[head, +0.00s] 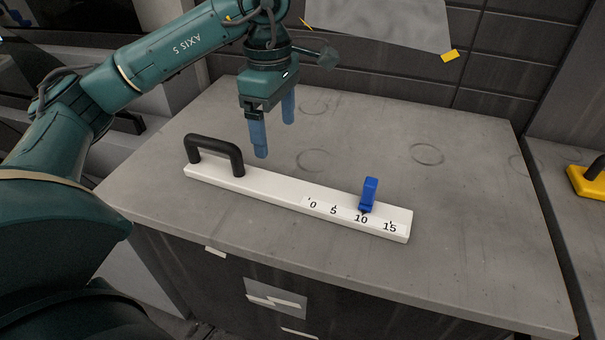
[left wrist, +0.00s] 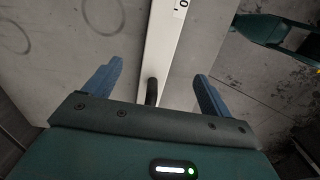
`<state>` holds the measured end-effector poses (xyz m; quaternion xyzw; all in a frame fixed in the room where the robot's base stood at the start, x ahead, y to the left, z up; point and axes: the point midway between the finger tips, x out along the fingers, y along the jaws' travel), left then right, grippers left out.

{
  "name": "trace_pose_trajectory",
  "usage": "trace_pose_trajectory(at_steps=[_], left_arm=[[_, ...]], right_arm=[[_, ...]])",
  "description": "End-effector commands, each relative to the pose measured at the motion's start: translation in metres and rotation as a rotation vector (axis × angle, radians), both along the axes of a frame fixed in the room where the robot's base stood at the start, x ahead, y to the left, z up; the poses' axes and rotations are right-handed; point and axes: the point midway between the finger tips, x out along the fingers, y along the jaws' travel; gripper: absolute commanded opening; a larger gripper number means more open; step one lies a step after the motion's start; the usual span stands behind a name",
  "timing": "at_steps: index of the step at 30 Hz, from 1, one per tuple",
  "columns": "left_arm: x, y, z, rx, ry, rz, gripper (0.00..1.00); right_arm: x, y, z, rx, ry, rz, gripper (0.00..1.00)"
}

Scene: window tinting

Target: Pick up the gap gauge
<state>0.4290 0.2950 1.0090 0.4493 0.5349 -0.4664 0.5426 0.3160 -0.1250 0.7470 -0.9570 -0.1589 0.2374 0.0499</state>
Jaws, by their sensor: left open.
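The gap gauge (head: 275,190) is a long white bar lying flat on the grey cabinet top. It has a black arched handle (head: 215,148) at its left end. A blue slider (head: 368,194) stands on its printed scale near the 10 mark. My left gripper (head: 274,132), with two blue fingers, is open and empty above and behind the handle end. In the left wrist view the white bar (left wrist: 163,45) runs between the open fingers, and the black handle (left wrist: 152,92) shows between them, partly hidden by the gripper body. My right gripper is not seen.
The cabinet top (head: 470,240) is otherwise clear, with faint ring stains. A dark tiled wall (head: 510,60) rises behind it. A yellow object with a black handle (head: 588,180) sits on another surface at the right. A grey sheet (head: 385,20) is taped to the wall.

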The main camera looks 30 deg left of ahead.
Motion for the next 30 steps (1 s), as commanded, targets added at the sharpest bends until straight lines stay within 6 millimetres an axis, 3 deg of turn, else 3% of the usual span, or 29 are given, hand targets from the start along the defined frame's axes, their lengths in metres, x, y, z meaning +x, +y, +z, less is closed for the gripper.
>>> trace_pose_trajectory(at_steps=[4,12,20,30], left_arm=[[-0.001,0.009,-0.01,0.033,-0.002,0.007,0.84],[-0.002,0.007,-0.06,0.029,0.0,0.006,0.84],[-0.002,0.006,-0.081,0.027,-0.003,0.005,0.84],[-0.003,0.003,-0.125,0.026,-0.003,0.006,0.84]], right_arm=[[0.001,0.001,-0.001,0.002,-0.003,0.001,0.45],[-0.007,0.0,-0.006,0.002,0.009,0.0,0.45],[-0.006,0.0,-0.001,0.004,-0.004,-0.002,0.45],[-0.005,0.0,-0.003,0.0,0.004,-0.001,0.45]])
